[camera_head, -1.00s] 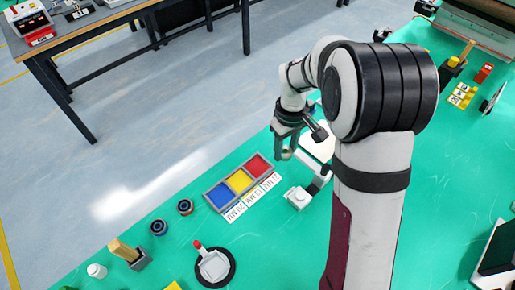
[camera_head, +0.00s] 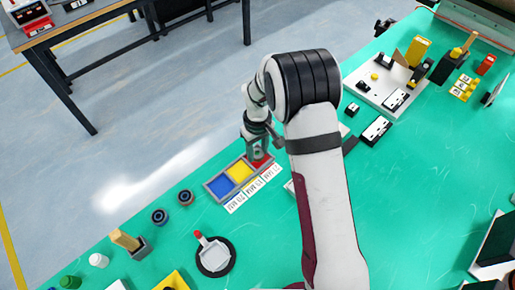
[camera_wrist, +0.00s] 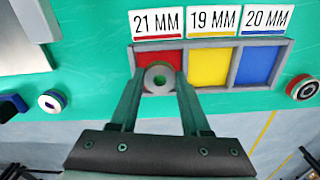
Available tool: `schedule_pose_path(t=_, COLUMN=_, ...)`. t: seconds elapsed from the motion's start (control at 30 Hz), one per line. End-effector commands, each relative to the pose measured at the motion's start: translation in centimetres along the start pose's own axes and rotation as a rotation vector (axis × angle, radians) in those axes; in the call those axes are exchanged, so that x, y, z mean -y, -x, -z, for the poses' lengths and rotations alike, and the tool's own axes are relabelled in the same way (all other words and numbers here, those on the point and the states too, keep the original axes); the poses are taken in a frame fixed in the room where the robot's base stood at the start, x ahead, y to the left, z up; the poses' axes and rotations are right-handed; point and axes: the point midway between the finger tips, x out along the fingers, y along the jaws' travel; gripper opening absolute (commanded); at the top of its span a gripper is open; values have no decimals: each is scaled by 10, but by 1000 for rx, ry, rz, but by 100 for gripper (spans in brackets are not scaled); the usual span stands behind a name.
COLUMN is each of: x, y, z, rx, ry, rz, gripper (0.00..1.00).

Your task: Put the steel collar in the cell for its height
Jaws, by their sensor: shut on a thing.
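The steel collar (camera_wrist: 159,78) is a grey ring with a centre hole, held between the fingertips of my gripper (camera_wrist: 160,82) in the wrist view. It is over the red cell (camera_wrist: 170,56) of a grey tray; I cannot tell whether it touches the floor. The red cell is by the 21 MM label (camera_wrist: 157,22), the yellow cell (camera_wrist: 210,66) by 19 MM (camera_wrist: 212,20), and the blue cell (camera_wrist: 257,64) by 20 MM (camera_wrist: 267,19). In the head view, my gripper (camera_head: 258,157) is at the red end of the tray (camera_head: 211,194), and the collar is not distinguishable.
Two dark ringed parts (camera_head: 160,217) lie left of the tray in the head view. A white dish with a red-tipped handle (camera_head: 213,254) stands in front. A pale board with parts (camera_head: 385,82) is at the back right. The yellow and blue cells look empty.

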Motion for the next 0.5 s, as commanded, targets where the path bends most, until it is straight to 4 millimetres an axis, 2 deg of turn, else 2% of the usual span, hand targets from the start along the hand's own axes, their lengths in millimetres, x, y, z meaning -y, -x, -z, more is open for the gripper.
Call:
schedule_pose_path(t=0.27, x=0, y=-7, z=0, rx=0, ry=0, rz=0, gripper=0)
schedule_pose_path(t=0.3, x=0, y=-8, z=0, rx=0, ry=1, rz=0, gripper=52)
schedule_pose_path(t=0.43, x=0, y=-8, z=0, rx=1, ry=1, rz=0, gripper=75)
schedule_pose_path(t=0.5, x=0, y=-5, z=0, rx=0, ry=1, rz=0, gripper=76)
